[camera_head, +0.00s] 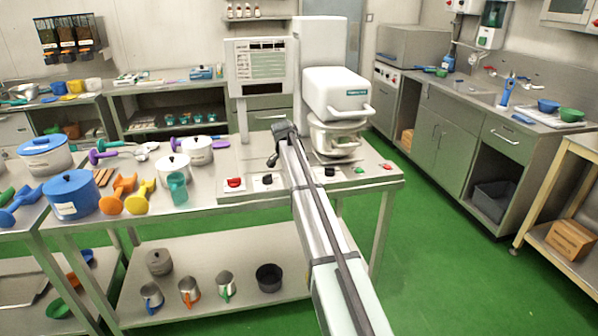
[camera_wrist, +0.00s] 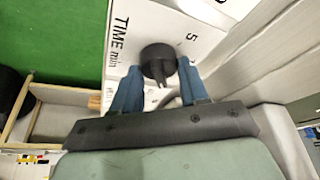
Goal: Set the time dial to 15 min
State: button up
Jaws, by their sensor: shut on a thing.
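The time dial (camera_wrist: 158,58) is a round black knob on a white panel printed "TIME min" in the wrist view. A "5" shows to its right; the other scale marks are hidden or out of frame. My gripper (camera_wrist: 160,76) has its blue fingers on either side of the dial and is shut on it. A narrow part of the knob shows between the fingers, but I cannot tell which value it marks. In the head view my gripper (camera_head: 272,163) is at the front panel of the mixer machine (camera_head: 337,95), just above a small black knob (camera_head: 267,180).
A red button (camera_head: 233,184) is left of the knob on the panel. Another black knob (camera_head: 329,172), a green button (camera_head: 359,170) and a red button (camera_head: 387,167) are to the right. A teal cup (camera_head: 177,189) and white pots (camera_head: 172,168) stand on the table at left.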

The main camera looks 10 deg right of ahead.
jog(key=shift+m, duration=0.4)
jog(key=o, duration=1.1)
jog(key=shift+c, duration=0.2)
jog(key=v, duration=1.4)
jog(key=shift+w, duration=0.25)
jog(key=shift+a+f, duration=0.1)
